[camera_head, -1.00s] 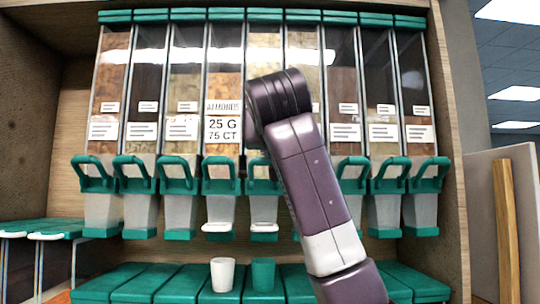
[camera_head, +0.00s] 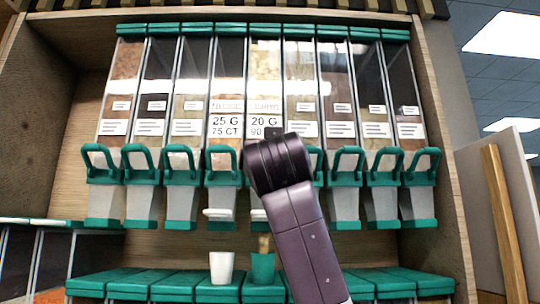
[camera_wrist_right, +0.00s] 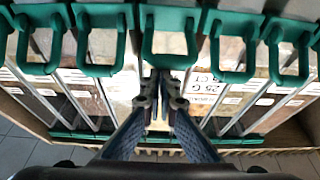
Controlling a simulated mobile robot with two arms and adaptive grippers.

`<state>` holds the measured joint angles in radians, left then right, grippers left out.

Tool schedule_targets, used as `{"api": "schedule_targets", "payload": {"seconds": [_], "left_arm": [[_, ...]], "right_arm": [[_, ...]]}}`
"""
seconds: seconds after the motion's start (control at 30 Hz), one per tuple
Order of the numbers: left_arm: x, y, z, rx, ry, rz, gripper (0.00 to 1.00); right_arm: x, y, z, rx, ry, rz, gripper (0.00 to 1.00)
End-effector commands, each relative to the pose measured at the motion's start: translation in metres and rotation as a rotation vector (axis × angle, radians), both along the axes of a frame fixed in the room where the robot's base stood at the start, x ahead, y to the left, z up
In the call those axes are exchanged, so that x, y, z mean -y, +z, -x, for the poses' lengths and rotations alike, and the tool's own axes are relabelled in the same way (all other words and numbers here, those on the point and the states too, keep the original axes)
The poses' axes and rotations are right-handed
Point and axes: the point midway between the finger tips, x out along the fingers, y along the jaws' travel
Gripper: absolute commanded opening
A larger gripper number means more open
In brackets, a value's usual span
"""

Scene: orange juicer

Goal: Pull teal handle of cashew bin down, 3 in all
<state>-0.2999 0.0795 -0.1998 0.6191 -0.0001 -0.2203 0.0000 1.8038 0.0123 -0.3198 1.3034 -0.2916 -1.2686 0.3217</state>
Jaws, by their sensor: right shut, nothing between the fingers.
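The cashew bin (camera_head: 266,65) is the clear dispenser with pale nuts and a "20 G" label, mid-row in the head view. Its teal handle (camera_wrist_right: 168,62) is the middle loop in the right wrist view; my right arm hides it in the head view. My right gripper (camera_wrist_right: 160,78) is shut and empty, its fingertips close by the bar of that handle; I cannot tell whether they touch. Below the bin stands a teal cup (camera_head: 262,268), with tan bits (camera_head: 264,243) between its mouth and the spout. My left gripper is not in view.
Similar bins with teal handles stand close on both sides, including the "25 G" bin (camera_head: 226,75). A white cup (camera_head: 221,267) stands left of the teal cup. Teal lids (camera_head: 125,283) run along the front below. A wooden side wall (camera_head: 443,170) closes the right.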

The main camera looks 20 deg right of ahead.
Motion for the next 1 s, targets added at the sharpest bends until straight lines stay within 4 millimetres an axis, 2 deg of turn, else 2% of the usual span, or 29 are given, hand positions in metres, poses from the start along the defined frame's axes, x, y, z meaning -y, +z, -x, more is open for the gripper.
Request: {"api": "schedule_targets", "payload": {"seconds": [0.03,0.13,0.3,1.0], "left_arm": [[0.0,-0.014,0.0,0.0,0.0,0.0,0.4],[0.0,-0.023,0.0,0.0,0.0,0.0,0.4],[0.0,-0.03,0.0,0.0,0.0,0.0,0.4],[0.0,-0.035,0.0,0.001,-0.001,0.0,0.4]], "right_arm": [[0.001,-0.017,-0.004,0.02,0.0,0.007,0.0],[0.001,-0.021,-0.003,0.078,-0.002,0.024,0.0],[0.001,-0.025,-0.002,0.077,-0.002,0.022,0.0],[0.002,-0.03,-0.004,0.071,-0.004,0.021,0.0]]}}
